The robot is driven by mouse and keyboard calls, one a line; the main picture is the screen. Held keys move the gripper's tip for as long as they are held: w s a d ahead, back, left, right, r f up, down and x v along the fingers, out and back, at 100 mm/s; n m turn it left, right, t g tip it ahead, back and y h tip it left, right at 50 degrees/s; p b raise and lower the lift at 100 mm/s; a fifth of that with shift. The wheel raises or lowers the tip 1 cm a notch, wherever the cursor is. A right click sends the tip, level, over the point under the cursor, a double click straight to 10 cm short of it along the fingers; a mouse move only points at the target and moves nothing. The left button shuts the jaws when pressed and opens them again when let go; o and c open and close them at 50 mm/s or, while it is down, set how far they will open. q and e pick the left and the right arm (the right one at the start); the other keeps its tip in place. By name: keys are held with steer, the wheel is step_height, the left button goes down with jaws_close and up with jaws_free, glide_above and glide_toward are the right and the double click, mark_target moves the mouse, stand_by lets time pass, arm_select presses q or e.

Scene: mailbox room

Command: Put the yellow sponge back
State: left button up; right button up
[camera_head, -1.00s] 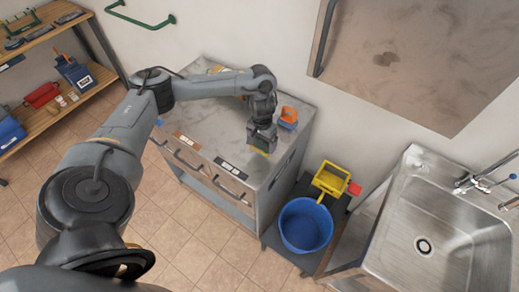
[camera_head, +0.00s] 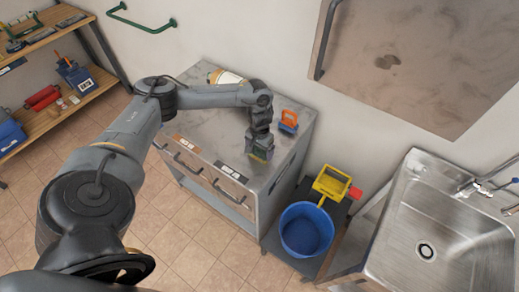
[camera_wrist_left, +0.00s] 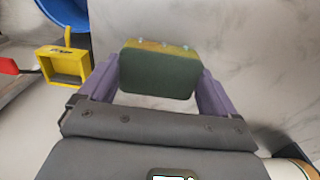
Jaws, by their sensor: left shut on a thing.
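The sponge (camera_wrist_left: 158,78) is yellow with a dark green scouring side, which faces the wrist camera. My left gripper (camera_head: 259,152) is shut on it, with one purple finger at each end in the left wrist view (camera_wrist_left: 157,88). The gripper points down over the grey cabinet's top, near its front right edge. In the head view only a little of the sponge (camera_head: 259,156) shows below the fingers. I cannot tell whether it touches the top. My right gripper is in neither view.
The cabinet top (camera_head: 215,125) also holds an orange-and-blue item (camera_head: 288,121) and a white bottle (camera_head: 226,77) at the back. Right of the cabinet stand a blue bucket (camera_head: 306,230) and a yellow wringer (camera_head: 331,184), then a steel sink (camera_head: 440,225). Shelves (camera_head: 50,125) stand at left.

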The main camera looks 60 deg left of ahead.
arm_select(q)
steer(key=shift+f, duration=0.15)
steer(key=o, duration=0.9)
